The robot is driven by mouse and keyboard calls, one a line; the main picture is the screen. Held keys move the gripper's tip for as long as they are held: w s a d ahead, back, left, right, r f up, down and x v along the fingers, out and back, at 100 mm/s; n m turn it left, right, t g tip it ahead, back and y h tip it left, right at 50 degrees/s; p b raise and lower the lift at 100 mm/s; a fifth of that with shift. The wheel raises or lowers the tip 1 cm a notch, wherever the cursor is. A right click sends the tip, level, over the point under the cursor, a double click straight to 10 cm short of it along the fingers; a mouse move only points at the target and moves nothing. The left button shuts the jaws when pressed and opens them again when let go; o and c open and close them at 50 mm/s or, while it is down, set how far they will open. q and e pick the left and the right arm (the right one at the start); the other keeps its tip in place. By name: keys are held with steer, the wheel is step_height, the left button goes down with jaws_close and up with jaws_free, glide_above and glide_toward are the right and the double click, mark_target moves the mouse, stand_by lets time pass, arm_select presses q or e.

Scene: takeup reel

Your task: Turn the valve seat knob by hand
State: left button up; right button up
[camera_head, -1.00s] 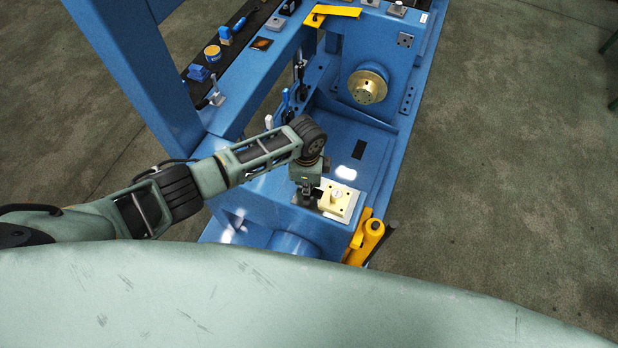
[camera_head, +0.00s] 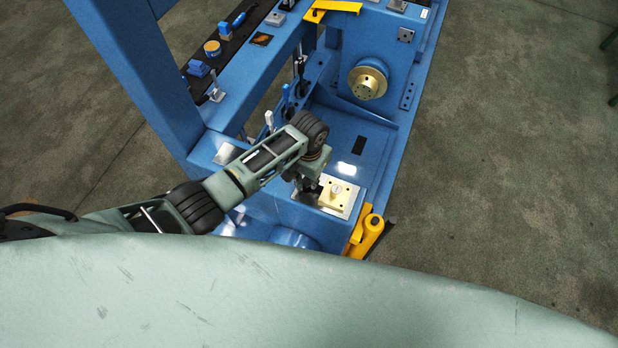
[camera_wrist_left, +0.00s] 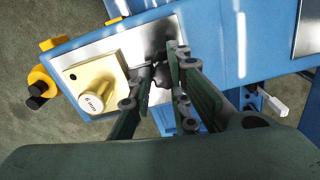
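A cream block with a round knob marked "6 mm" (camera_wrist_left: 92,100) sits on a bright metal plate on the blue machine. The knob (camera_head: 336,188) is also in the head view. My left gripper (camera_head: 308,190) points down just left of the block. In the left wrist view, the gripper's fingers (camera_wrist_left: 162,66) stand apart beside the block, with the "6 mm" knob outside them. A small dark shape (camera_wrist_left: 161,82) lies between the fingers; I cannot tell whether it is a knob or whether they touch it. My right gripper is not in view.
A yellow part (camera_head: 366,235) with a black end stands at the plate's near right. A brass flanged hub (camera_head: 367,82) is farther back. A white-tipped lever (camera_head: 269,122) stands behind my left wrist. Bare floor lies to the right.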

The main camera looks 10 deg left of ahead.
arm_select(q)
steer(key=o, duration=0.5)
steer(key=shift+r, duration=0.95)
